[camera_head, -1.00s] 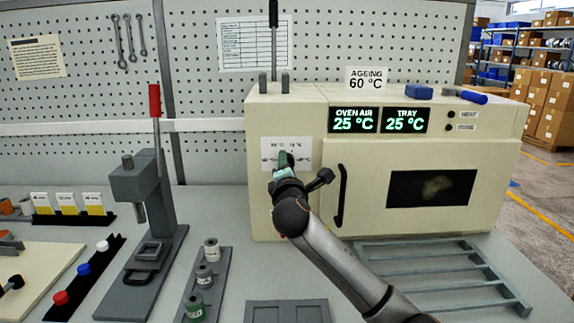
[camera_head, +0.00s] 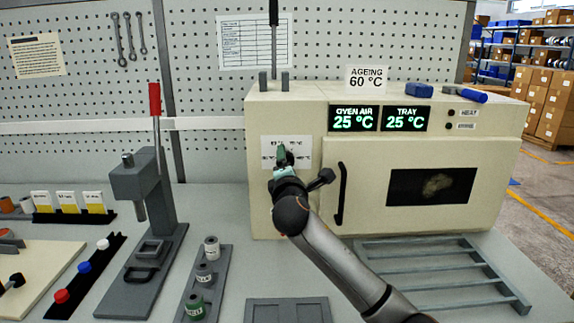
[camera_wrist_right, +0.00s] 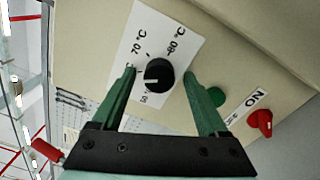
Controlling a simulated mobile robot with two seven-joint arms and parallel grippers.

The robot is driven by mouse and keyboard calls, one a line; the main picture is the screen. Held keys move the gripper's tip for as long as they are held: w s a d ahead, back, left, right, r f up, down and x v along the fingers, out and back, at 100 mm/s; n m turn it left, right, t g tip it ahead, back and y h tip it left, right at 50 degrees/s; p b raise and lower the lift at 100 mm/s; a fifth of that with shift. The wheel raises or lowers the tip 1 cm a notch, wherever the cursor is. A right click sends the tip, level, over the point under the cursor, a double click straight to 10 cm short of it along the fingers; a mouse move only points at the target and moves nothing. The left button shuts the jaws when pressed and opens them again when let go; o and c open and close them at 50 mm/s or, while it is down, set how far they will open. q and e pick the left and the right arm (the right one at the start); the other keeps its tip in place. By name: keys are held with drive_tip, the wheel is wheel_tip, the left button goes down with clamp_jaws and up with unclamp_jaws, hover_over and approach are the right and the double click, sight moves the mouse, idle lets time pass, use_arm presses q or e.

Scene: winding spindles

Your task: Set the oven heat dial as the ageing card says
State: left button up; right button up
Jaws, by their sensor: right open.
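The ageing card (camera_head: 366,80) on top of the cream oven (camera_head: 290,215) reads 60 °C. The heat dial is a round black knob (camera_wrist_right: 159,74) on a white scale plate (camera_wrist_right: 182,18); the plate also shows in the head view (camera_head: 302,150). Its white mark points to the left in the right wrist view; 70 °C, 80 °C and 50 are legible around it. My right gripper (camera_wrist_right: 159,80) is open, with one green finger on each side of the knob and visible gaps. In the head view the right gripper (camera_head: 283,158) hides the dial. My left gripper is out of view.
Oven air and tray displays (camera_head: 379,119) both read 25 °C. A red knob (camera_wrist_right: 260,122) by an ON label and a green button (camera_wrist_right: 216,96) lie near the right finger. The oven door handle (camera_head: 341,195) stands right of my gripper. A wire rack (camera_head: 440,270) lies in front.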

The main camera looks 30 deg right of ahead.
drive_tip(key=v, duration=1.2)
drive_tip(key=shift+s+a, duration=0.15)
drive_tip(key=shift+s, duration=0.1)
idle(0.3)
